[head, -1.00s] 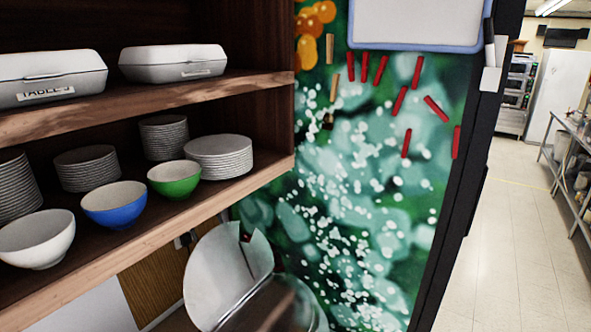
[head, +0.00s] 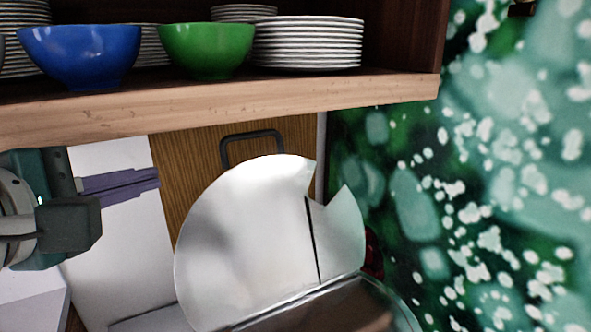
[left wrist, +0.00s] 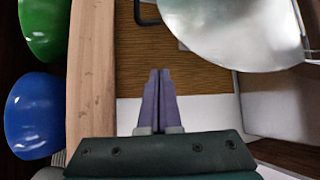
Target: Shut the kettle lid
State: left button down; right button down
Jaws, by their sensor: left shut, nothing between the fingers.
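The kettle lid (head: 240,235) is a round, shiny metal disc with a notch at its upper right. It stands raised, tilted up from the kettle body (head: 345,310), whose open top edge shows at the bottom of the head view. The lid also shows at the top right of the left wrist view (left wrist: 235,25). My left gripper (head: 157,178) is at the left of the head view, its purple fingers together and empty, pointing right toward the lid and apart from it. Its fingers also show in the left wrist view (left wrist: 159,72). My right gripper is not in view.
A wooden shelf (head: 200,108) runs above the lid and gripper. It bears a blue bowl (head: 82,55), a green bowl (head: 207,50) and stacked white plates (head: 308,42). Behind the lid are a wood-grain panel (head: 180,165) and a dark handle (head: 250,136).

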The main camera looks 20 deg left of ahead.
pick_arm(q)
jog(key=w+d+f+p, duration=0.1)
jog(key=w+d+p, duration=0.2)
jog(key=w, duration=0.4)
jog(key=shift+w, duration=0.3)
